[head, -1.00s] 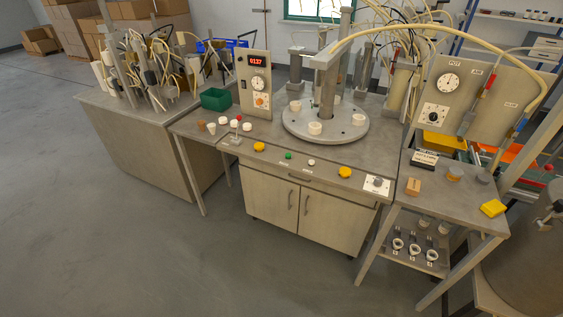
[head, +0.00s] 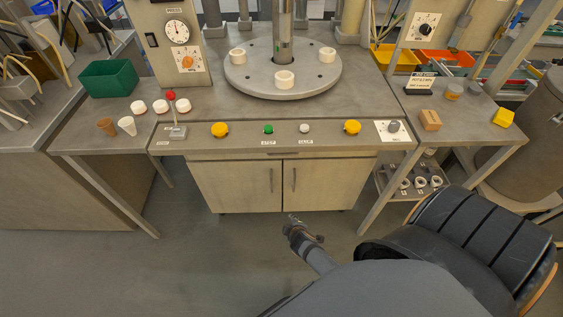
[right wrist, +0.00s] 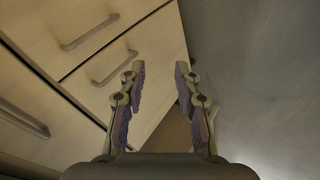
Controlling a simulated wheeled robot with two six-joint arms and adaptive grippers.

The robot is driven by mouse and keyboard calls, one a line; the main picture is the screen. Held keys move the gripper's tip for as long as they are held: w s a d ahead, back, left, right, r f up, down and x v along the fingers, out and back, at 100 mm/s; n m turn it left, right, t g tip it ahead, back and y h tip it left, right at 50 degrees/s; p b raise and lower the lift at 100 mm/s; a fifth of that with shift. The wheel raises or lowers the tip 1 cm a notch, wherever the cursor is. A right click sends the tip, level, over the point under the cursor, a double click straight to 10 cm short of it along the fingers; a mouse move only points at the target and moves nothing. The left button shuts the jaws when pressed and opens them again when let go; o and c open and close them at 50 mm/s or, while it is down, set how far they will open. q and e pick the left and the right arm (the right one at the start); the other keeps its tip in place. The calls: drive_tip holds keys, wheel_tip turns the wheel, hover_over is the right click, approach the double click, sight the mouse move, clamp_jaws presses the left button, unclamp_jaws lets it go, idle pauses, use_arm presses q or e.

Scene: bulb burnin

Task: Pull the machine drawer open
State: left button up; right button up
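The machine drawer sits under the machine's front panel, above two cabinet doors (head: 235,187). Its front is hard to make out in the head view. In the right wrist view a bar handle (right wrist: 22,118) at the left edge runs crosswise to the two door handles and looks like the drawer's handle. The drawer looks shut. My right gripper (head: 294,221) is in front of and below the doors in the head view. In the right wrist view its fingers (right wrist: 159,70) are apart with nothing between them. The drawer handle is left of the fingers, apart from them. My left gripper is out of view.
The door handles (right wrist: 115,68) stick out near my right fingers. Yellow, green and white buttons (head: 268,129) line the panel above. A table leg (head: 380,205) stands right of the cabinet. The grey floor (head: 215,260) before the cabinet is clear.

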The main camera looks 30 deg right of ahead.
drive_tip(key=w+d+r+n+t+h+b, duration=0.25)
drive_tip(key=w+r+b, duration=0.3)
drive_tip(key=r, duration=0.35)
drive_tip(key=w+d+r+n+t+h+b, duration=0.1)
drive_tip(key=w+d+r+t+h+b, duration=0.2)
drive_tip(key=w+r, duration=0.45)
drive_tip(key=shift+y, duration=0.25)
drive_tip(key=x, duration=0.2)
drive_tip(key=b+x, duration=0.1)
drive_tip(key=x, duration=0.2)
drive_tip(key=r+x, duration=0.1)
drive_tip(key=x, duration=0.2)
drive_tip(key=shift+w, duration=0.1)
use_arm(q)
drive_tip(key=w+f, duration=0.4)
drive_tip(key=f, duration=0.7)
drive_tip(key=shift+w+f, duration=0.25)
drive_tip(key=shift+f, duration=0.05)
use_arm(e)
drive_tip(key=shift+d, duration=0.1)
clamp_jaws()
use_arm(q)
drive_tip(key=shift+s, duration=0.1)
